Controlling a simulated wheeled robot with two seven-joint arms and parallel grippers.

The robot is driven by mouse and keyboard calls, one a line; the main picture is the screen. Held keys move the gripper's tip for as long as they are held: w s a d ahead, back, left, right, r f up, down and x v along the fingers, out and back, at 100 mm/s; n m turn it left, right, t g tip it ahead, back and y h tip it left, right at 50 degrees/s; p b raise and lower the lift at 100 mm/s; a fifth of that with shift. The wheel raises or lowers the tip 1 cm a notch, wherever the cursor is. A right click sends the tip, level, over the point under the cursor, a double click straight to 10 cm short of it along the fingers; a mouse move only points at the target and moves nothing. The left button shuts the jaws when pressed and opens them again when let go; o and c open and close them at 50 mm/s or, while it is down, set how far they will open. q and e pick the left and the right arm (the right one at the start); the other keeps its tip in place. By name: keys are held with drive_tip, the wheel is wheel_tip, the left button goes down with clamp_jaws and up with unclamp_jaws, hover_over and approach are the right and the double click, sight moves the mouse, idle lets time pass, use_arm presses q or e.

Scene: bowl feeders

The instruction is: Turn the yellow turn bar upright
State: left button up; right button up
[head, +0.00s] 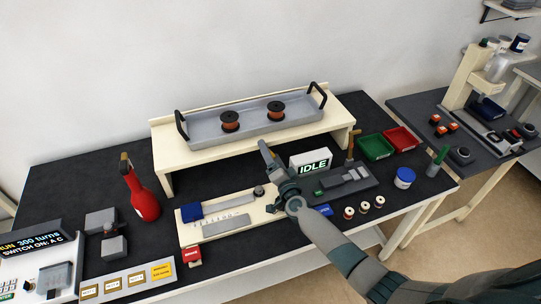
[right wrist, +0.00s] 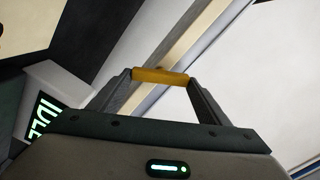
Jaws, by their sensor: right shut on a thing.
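The yellow turn bar (right wrist: 160,76) shows in the right wrist view as a short yellow piece spanning the gap between my right gripper's fingertips. Both fingertips touch it, one at each end. In the head view my right gripper (head: 267,151) is above the table, in front of the cream shelf and left of the IDLE display. There the gripper mostly hides the bar, so I cannot tell whether it is upright. My left gripper is in neither view.
A grey tray (head: 197,133) with two copper spools stands on the cream shelf (head: 164,152) behind. The IDLE display (head: 312,162) is close on the right. Green (head: 375,147) and red (head: 401,138) bins lie further right. A red bottle (head: 143,200) stands left.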

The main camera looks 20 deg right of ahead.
drive_tip(key=m, duration=0.2)
drive_tip(key=m+b, duration=0.1)
drive_tip(key=m, duration=0.3)
drive_tip(key=shift+d+f, duration=0.1)
drive_tip(key=shift+f, duration=0.15)
idle(0.4)
drive_tip(key=o, duration=1.1)
drive_tip(key=shift+c, duration=0.2)
drive_tip(key=shift+s, duration=0.15)
drive_tip(key=s, duration=1.7)
drive_tip(key=shift+d, duration=0.35)
drive_tip(key=shift+s, duration=0.1)
